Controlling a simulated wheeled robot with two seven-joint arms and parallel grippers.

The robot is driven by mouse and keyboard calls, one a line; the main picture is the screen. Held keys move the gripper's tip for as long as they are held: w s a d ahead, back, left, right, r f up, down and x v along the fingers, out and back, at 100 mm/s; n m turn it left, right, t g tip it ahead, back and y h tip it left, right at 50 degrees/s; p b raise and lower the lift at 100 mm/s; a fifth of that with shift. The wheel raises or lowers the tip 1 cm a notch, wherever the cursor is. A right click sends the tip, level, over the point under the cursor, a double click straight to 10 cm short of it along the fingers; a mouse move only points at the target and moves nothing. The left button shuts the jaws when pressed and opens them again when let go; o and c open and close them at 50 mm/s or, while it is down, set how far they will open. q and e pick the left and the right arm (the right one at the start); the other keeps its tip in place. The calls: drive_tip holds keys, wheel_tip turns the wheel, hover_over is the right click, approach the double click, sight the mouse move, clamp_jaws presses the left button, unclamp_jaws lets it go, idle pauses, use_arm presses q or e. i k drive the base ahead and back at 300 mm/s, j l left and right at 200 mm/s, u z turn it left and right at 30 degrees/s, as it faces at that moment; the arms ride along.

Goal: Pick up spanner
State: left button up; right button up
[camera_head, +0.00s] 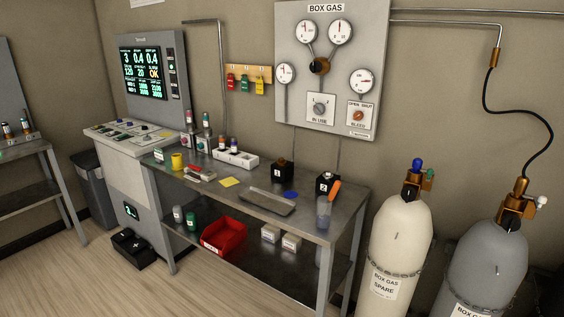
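I cannot clearly make out a spanner. Small red and grey items (200,174) lie at the left of the metal bench (222,203), too small to tell apart. A shallow grey tray (267,206) lies near the bench's front edge, with a small blue item (290,195) by it. An orange item (334,190) stands up at the bench's right end, above a bluish container (323,208). Neither of my grippers is in view.
The bench also bears a yellow cup (177,161), yellow note (230,182), white rack (235,158) and two dark boxes (283,171). A red bin (223,235) is on its lower shelf. Gas cylinders (394,245) stand right. Wooden floor at front left is open.

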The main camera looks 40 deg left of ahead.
sight(194, 167)
drive_tip(key=u, duration=1.7)
